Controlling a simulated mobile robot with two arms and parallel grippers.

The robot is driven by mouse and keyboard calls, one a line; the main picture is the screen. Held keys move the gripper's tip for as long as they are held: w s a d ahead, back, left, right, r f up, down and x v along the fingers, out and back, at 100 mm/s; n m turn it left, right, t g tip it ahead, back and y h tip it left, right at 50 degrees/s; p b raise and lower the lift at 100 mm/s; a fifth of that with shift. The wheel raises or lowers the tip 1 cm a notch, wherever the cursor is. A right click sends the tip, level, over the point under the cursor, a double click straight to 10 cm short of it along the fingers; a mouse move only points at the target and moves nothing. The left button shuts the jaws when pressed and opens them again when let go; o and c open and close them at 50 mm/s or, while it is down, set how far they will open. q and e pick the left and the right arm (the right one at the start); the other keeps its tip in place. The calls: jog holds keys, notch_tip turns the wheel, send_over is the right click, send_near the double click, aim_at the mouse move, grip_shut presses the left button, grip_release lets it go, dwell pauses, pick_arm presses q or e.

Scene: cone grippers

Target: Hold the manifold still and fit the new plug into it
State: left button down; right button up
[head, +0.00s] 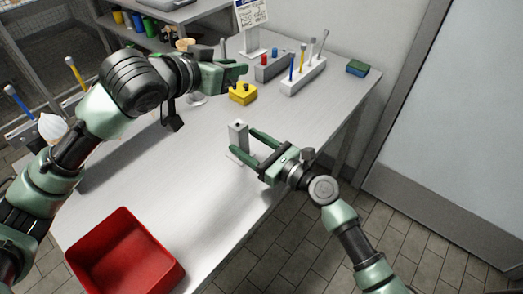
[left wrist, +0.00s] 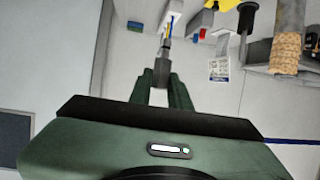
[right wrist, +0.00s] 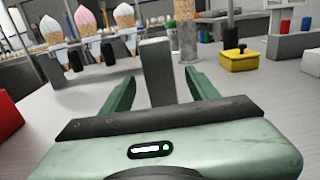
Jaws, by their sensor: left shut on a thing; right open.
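The manifold appears to be the upright grey block (head: 238,138), with a dark spot on its top. It stands near the table's front right edge. My right gripper (head: 246,146) is open with its fingers on either side of it. In the right wrist view the block (right wrist: 158,75) rises between the fingertips (right wrist: 160,88), with gaps at both sides. My left gripper (head: 243,72) is above the table, farther back, shut on a small dark grey piece (left wrist: 162,70), likely the plug. Its lower end is hard to make out.
A yellow box (head: 243,97) with a black knob sits below my left gripper. Behind are a grey block (head: 268,72) with red and blue pegs and a pale tool rack (head: 304,80). A red bin (head: 122,255) is at front left. The middle is clear.

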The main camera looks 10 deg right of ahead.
aim_at(232, 133)
jog(key=x, duration=0.6)
jog(key=shift+w+a, duration=0.15)
grip_shut()
jog(key=c, duration=0.7)
grip_release()
jog(key=shift+c, duration=0.2)
grip_shut()
jog(key=shift+f+n+g+y, duration=0.1)
jog(key=shift+n+g+y, duration=0.7)
jog(key=shift+g+y, duration=0.25)
